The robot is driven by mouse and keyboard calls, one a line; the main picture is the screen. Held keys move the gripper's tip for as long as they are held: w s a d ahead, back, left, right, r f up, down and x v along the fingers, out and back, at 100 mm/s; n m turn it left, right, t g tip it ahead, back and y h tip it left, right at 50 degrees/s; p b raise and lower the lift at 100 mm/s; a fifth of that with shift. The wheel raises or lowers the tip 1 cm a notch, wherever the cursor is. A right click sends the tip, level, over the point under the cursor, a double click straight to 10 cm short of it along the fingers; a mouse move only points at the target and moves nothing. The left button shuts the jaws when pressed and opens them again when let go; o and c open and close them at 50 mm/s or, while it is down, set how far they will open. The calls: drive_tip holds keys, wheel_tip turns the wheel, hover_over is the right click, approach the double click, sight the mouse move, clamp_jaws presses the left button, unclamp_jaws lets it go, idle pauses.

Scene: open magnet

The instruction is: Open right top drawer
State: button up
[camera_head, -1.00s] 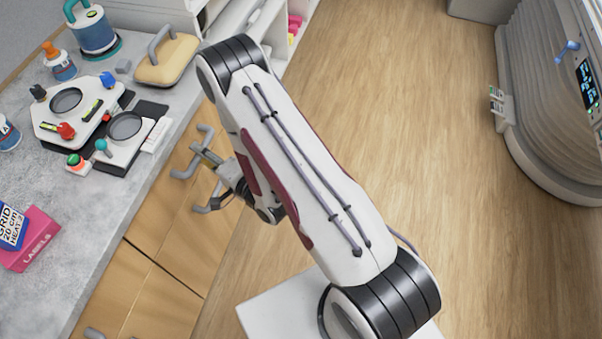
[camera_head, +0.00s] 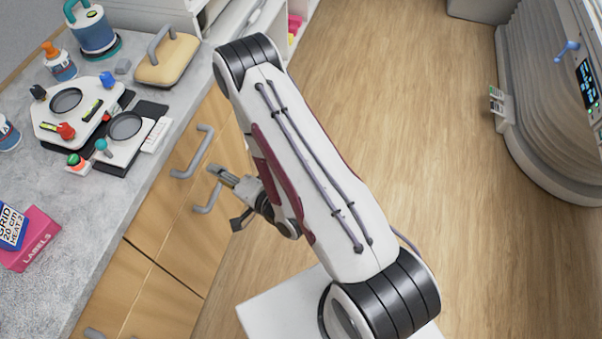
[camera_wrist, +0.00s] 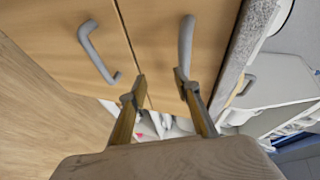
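The right-hand cabinet has wooden fronts with two grey bar handles. The upper handle (camera_head: 193,152), just below the counter edge, is on the top drawer (camera_head: 172,200); its front looks shut. The lower handle (camera_head: 208,198) is on the front beneath. The lower handle (camera_wrist: 88,45) is to the left.
The grey counter (camera_head: 80,215) carries several instruments, a pink labels box (camera_head: 30,240) and a beige block with a handle (camera_head: 167,60). Another cabinet front (camera_head: 130,300) is nearer the bottom. The wooden floor (camera_head: 400,110) right of my arm is clear.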

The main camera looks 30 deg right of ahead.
drive_tip(key=shift+s+d+f+n+g+h, duration=1.6)
drive_tip(key=shift+s+d+f+n+g, duration=1.05)
drive_tip(key=shift+s+f+g, duration=2.1)
drive_tip(key=s+d+r+n, duration=0.2)
drive_tip(key=s+r, duration=0.2)
drive_tip(key=r, duration=0.7)
drive_tip(key=s+d+r+n+g+h, duration=0.1)
drive_tip(key=s+r, duration=0.4)
drive_tip(key=r, duration=0.7)
drive_tip(key=s+d+r+n+g+h, duration=0.1)
drive_tip(key=s+r, duration=0.4)
drive_tip(key=r, duration=0.7)
drive_tip(key=shift+d+n, duration=0.9)
drive_tip(key=shift+n, duration=0.05)
